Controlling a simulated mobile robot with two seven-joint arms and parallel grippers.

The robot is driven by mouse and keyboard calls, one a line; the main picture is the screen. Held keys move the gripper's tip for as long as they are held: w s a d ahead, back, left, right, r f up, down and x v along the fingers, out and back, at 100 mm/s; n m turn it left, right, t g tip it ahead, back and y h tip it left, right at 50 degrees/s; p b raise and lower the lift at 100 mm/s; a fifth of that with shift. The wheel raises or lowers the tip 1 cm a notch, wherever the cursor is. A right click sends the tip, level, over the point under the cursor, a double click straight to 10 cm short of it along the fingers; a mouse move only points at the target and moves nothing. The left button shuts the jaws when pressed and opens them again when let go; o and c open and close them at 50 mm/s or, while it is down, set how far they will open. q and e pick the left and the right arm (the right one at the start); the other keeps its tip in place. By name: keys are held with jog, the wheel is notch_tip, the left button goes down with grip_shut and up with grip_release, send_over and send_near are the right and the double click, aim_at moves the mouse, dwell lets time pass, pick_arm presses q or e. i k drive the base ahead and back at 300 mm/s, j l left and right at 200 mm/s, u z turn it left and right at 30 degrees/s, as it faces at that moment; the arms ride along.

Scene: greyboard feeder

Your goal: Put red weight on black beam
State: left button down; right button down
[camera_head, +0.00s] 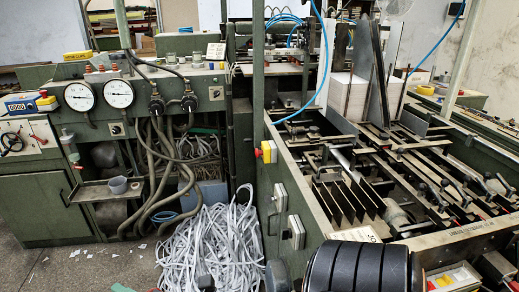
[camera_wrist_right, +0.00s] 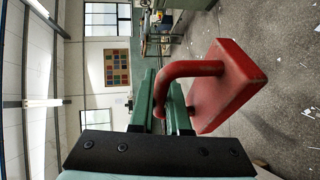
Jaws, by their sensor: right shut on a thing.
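The red weight (camera_wrist_right: 228,84) is a thick red block with a bent red handle, seen in the right wrist view. My right gripper (camera_wrist_right: 162,88) has green fingers, shut on the handle; the block hangs out to the right of them in the picture. The weight and right fingertips do not show in the head view. Several dark bars and plates are on the green feeder machine (camera_head: 297,172) in the head view, among them a dark upright plate (camera_head: 378,70); I cannot tell which is the black beam. My left gripper is not in view.
A green cabinet with two round gauges (camera_head: 80,97) stands at the left, with hoses hanging below. A heap of white strips (camera_head: 212,245) lies on the floor between cabinet and feeder. Blue air hoses (camera_head: 325,70) arch over the feeder. In the wrist view, floor (camera_wrist_right: 280,110) lies beyond the weight.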

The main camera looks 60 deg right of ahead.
aim_at(443, 236)
jog(key=k+u, duration=0.2)
jog(key=k, duration=0.5)
jog(key=k+z, duration=0.15)
jog(key=z, duration=0.15)
jog(key=k+z, duration=0.15)
jog(key=z, duration=1.35)
